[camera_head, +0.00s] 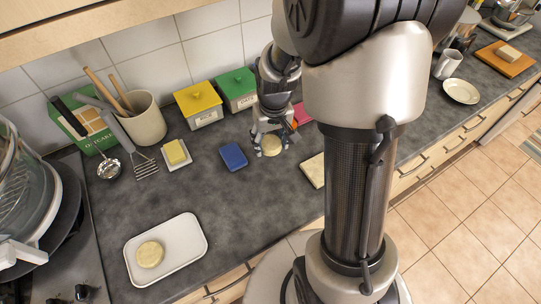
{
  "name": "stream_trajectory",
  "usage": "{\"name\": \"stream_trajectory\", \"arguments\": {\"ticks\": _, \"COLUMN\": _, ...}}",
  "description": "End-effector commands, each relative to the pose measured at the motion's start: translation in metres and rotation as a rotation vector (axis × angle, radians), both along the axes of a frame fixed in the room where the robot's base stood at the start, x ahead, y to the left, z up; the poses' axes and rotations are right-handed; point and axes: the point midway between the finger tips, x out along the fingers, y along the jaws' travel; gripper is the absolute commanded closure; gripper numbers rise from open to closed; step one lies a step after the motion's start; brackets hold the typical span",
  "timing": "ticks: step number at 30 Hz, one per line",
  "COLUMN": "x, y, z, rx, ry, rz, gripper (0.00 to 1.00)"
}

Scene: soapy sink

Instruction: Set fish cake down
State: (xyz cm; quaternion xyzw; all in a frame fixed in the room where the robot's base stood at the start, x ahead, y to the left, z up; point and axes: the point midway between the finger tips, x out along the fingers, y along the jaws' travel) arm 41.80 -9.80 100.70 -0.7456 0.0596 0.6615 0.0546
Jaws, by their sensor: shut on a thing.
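My gripper (270,141) is low over the dark countertop, shut on a round, pale yellow fish cake (272,147). I cannot tell whether the cake touches the counter. A second, similar fish cake (150,254) lies on the left part of a white rectangular tray (188,258) at the front left of the counter. My column and arm hide part of the counter to the right.
A blue block (233,157) lies left of my gripper, and a pale board (314,170) lies to its right. Yellow (199,106) and green (236,89) canisters stand behind. A butter dish (176,155) and utensil crock (144,120) are farther left. Counter between tray and gripper is clear.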

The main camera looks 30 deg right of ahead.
Motion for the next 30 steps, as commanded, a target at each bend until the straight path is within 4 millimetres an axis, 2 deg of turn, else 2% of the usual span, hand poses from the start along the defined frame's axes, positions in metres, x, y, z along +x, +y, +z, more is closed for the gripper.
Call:
{"name": "stream_trajectory", "arguments": {"ticks": 1, "x": 0.0, "y": 0.0, "z": -0.01, "rx": 0.0, "ry": 0.002, "rz": 0.0, "gripper": 0.71}}
{"name": "stream_trajectory", "arguments": {"ticks": 8, "x": 0.0, "y": 0.0, "z": -0.025, "rx": 0.0, "ry": 0.0, "rz": 0.0, "gripper": 0.71}}
{"name": "stream_trajectory", "arguments": {"ticks": 15, "x": 0.0, "y": 0.0, "z": -0.06, "rx": 0.0, "ry": 0.001, "rz": 0.0, "gripper": 0.71}}
{"name": "stream_trajectory", "arguments": {"ticks": 27, "x": 0.001, "y": 0.0, "z": -0.065, "rx": 0.0, "ry": -0.002, "rz": 0.0, "gripper": 0.71}}
{"name": "stream_trajectory", "arguments": {"ticks": 28, "x": 0.001, "y": 0.0, "z": -0.065, "rx": 0.0, "ry": -0.002, "rz": 0.0, "gripper": 0.46}}
{"name": "stream_trajectory", "arguments": {"ticks": 30, "x": 0.001, "y": 0.0, "z": -0.064, "rx": 0.0, "ry": -0.002, "rz": 0.0, "gripper": 0.41}}
